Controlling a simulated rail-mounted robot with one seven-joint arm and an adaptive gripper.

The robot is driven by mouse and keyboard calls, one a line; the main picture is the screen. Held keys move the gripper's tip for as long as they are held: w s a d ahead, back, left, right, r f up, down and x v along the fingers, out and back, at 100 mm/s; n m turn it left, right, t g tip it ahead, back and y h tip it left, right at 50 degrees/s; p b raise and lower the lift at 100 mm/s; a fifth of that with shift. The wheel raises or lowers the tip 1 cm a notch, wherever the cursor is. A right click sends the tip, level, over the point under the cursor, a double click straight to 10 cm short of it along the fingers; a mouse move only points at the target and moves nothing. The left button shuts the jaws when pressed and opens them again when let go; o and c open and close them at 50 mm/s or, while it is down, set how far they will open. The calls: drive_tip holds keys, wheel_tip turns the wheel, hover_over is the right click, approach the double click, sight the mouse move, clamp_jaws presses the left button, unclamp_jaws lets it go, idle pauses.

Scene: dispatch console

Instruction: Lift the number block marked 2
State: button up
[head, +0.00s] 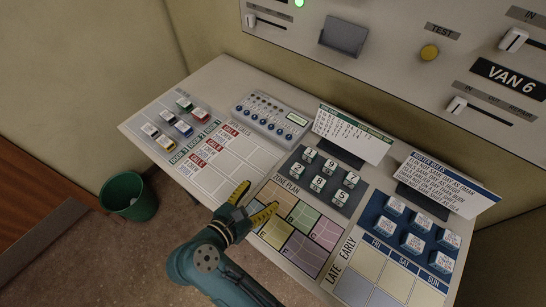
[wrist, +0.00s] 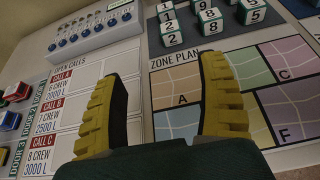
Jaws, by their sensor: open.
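The number block marked 2 (head: 297,170) is a small white-and-green cube at the near left corner of the dark block pad. It also shows in the wrist view (wrist: 171,38), beyond and between my two fingertips. My gripper (head: 255,200) has yellow fingers spread wide with nothing between them. It is over the border of the open-calls board and the zone plan, on the near left side of block 2 and apart from it. In the wrist view my gripper (wrist: 162,75) frames the zone plan's left edge.
Several other number blocks, such as the 8 (head: 318,183), stand close beside block 2. A switch panel (head: 270,116) lies to the left, and an upright card (head: 352,133) stands behind the pad. Blue roster blocks (head: 413,243) are at right. The zone plan (head: 300,226) is flat and clear.

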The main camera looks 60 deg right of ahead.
sight(294, 172)
drive_tip(key=shift+s+d+f, duration=0.15)
drive_tip(key=shift+d+f, duration=0.05)
drive_tip(key=shift+d, duration=0.2)
drive_tip(key=s+d+f, duration=0.1)
drive_tip(key=s+d, duration=0.1)
drive_tip(key=shift+d+f+g, duration=0.3)
drive_tip(key=shift+d+f, duration=0.05)
drive_tip(key=b+x, duration=0.1)
drive_tip(key=x, duration=0.6)
drive_tip(key=shift+w+d, duration=0.15)
drive_tip(key=shift+d, duration=0.1)
drive_tip(key=b+x, duration=0.1)
drive_tip(key=x, duration=0.5)
drive_tip(key=shift+w+f, duration=0.1)
drive_tip(key=c, duration=1.1)
